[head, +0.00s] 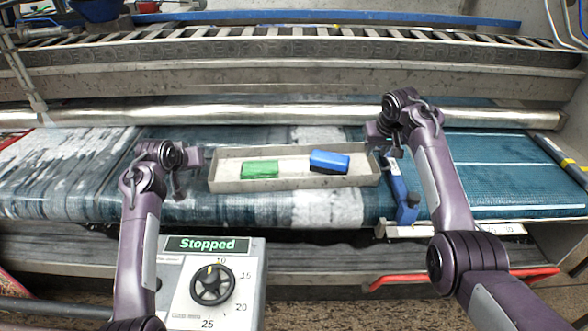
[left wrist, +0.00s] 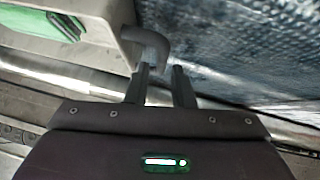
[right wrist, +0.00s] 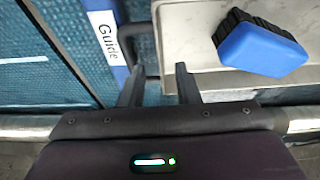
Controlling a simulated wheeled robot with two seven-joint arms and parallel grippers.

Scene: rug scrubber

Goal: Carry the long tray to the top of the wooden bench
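The long tray (head: 295,184) is a shallow grey-beige box lying level on the blue-and-white rug. It holds a green block (head: 260,170) and a blue block (head: 329,162) with a dark underside. My left gripper (head: 200,160) is at the tray's left end; in the left wrist view its fingers (left wrist: 163,72) stand apart at a grey end handle (left wrist: 170,44). My right gripper (head: 376,138) is at the right end; in the right wrist view its parted fingers (right wrist: 158,70) are at a dark end handle (right wrist: 146,44). Neither gripper visibly clamps its handle. The wooden bench is not in view.
A blue "Guide" piece (head: 398,190) stands just right of the tray. A metal roller (head: 270,116) runs behind it. A control box (head: 213,285) reading "Stopped" is at the front, and a red bar (head: 460,277) at front right. Rug at right (head: 505,170) is clear.

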